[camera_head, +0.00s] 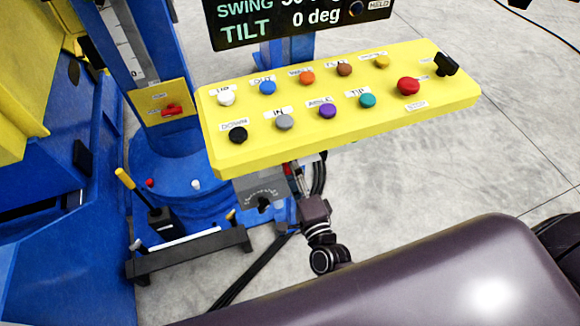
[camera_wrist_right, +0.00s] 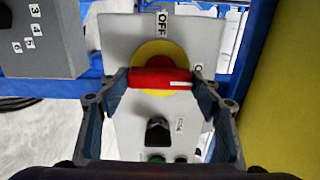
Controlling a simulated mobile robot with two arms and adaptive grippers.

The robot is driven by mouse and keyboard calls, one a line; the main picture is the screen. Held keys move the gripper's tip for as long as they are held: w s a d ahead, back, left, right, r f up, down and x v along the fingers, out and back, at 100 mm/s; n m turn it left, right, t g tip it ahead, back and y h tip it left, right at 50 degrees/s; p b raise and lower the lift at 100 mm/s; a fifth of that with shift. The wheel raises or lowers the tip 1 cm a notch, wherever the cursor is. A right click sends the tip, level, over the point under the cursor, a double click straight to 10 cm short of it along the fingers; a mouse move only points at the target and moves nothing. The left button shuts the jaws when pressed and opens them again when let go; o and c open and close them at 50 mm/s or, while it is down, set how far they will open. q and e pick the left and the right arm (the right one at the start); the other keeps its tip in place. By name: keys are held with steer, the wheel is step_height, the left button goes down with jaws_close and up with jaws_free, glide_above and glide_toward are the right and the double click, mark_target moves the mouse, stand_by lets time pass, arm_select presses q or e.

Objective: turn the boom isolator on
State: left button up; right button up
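In the right wrist view, a red rotary handle (camera_wrist_right: 160,78) sits on a yellow disc (camera_wrist_right: 158,49) on a pale panel (camera_wrist_right: 117,38). The handle lies horizontal, with a pale mark at its right end. An OFF label (camera_wrist_right: 162,23) is above it; another label (camera_wrist_right: 198,68), partly hidden, is at its right. Which isolator this is cannot be read. My right gripper (camera_wrist_right: 160,82) has its fingers spread, one at each end of the handle; contact is unclear. In the head view, the arm near the pendant's underside shows, but its fingertips are not clear. My left gripper is not in view.
A yellow pendant (camera_head: 345,112) with several coloured buttons overhangs the work area. A red switch (camera_head: 172,110) on a yellow plate is on the blue column. A black knob (camera_wrist_right: 157,132) sits below the handle; a grey box (camera_wrist_right: 40,40) is left and a yellow surface (camera_wrist_right: 285,90) right.

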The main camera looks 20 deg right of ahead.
steer(key=o, duration=0.4)
steer(key=s, duration=1.2)
steer(key=shift+d, duration=0.2)
steer(key=shift+f, duration=0.1)
